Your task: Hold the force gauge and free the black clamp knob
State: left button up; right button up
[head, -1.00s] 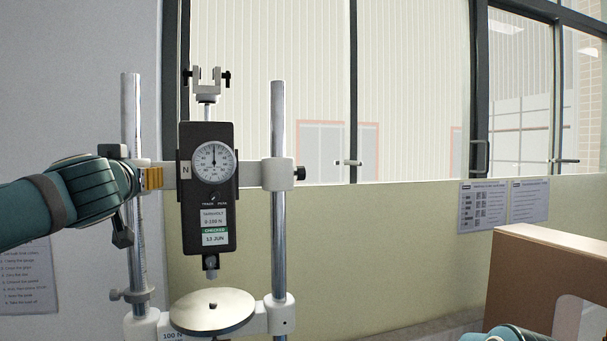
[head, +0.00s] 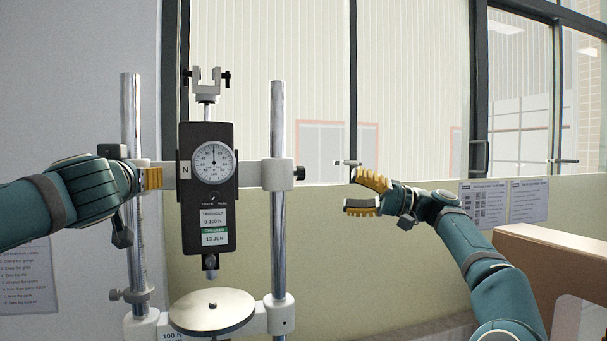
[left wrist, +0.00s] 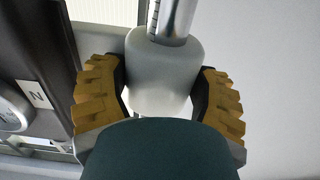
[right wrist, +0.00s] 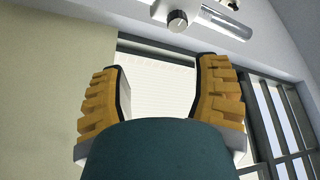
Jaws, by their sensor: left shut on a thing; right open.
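The black force gauge (head: 207,195) with its round white dial hangs upright on a white crosshead (head: 255,173) between two steel columns. The black clamp knob (head: 299,173) sticks out of the crosshead's right end; it also shows in the right wrist view (right wrist: 177,22). My left gripper (head: 150,178) is shut on the crosshead's white left end block, seen between its fingers in the left wrist view (left wrist: 163,75). My right gripper (head: 356,192) is open and empty, to the right of the knob and apart from it, its fingers pointing left.
A round plate (head: 212,311) stands below the gauge. The right steel column (head: 278,235) is beside the knob. A brown box (head: 540,245) is at the lower right. Papers (head: 503,204) hang on the low wall. The space between knob and right gripper is clear.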

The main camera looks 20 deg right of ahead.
aim_at(304, 174)
jog(key=shift+n+g, duration=0.5)
jog(key=x, duration=0.3)
jog(key=s+r+x, duration=0.1)
jog(key=x, duration=0.3)
jog(key=r+x, duration=0.1)
jog(key=x, duration=0.3)
jog(key=shift+s+a+r, duration=0.15)
jog(key=shift+s+a, duration=0.15)
jog(key=shift+o, duration=0.2)
grip_shut()
